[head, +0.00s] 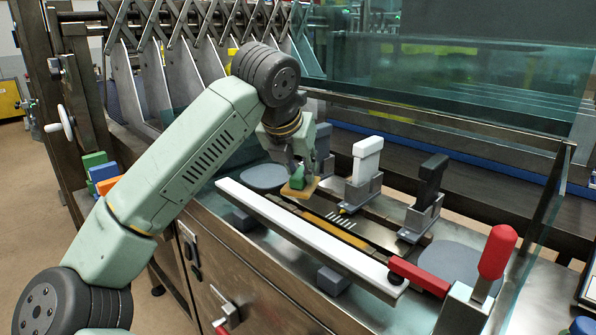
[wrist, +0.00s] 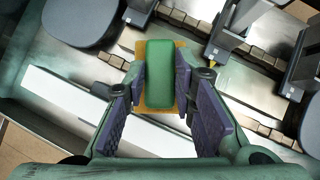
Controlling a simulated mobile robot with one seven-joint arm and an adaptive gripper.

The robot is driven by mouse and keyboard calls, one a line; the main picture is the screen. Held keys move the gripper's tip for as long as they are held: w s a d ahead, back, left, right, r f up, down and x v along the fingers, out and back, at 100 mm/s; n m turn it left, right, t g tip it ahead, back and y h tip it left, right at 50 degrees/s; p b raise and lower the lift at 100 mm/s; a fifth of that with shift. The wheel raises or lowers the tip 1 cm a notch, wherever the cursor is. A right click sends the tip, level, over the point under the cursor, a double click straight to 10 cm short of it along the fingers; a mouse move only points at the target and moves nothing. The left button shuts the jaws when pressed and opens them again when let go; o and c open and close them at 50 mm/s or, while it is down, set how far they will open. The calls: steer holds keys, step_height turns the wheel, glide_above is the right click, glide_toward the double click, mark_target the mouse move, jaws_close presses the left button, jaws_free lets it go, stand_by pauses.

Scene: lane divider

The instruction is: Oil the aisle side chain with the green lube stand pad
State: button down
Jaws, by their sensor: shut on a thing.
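My gripper (head: 300,165) is shut on the green lube pad (head: 299,178), a green block with a yellow-tan pad underneath. The pad hangs over the near side of the machine bed; a gap below it cannot be judged. In the wrist view the green block (wrist: 160,72) sits between the fingers of my gripper (wrist: 162,90). The aisle side chain (head: 345,237) runs diagonally behind a long white rail (head: 300,230); it also shows as tan and dark links in the wrist view (wrist: 238,112). My gripper and the pad hide part of it.
A white-handled piece (head: 366,160) and a black-handled piece (head: 431,180) stand in grey holders behind the chain. A red latch bar (head: 420,276) and upright red handle (head: 496,252) are at the right end. Grey discs (head: 264,177) lie at both ends. A glass panel (head: 450,90) rises behind.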

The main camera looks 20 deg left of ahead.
steer(key=shift+r+p, duration=0.55)
steer(key=shift+r, duration=0.55)
steer(key=shift+f, duration=0.15)
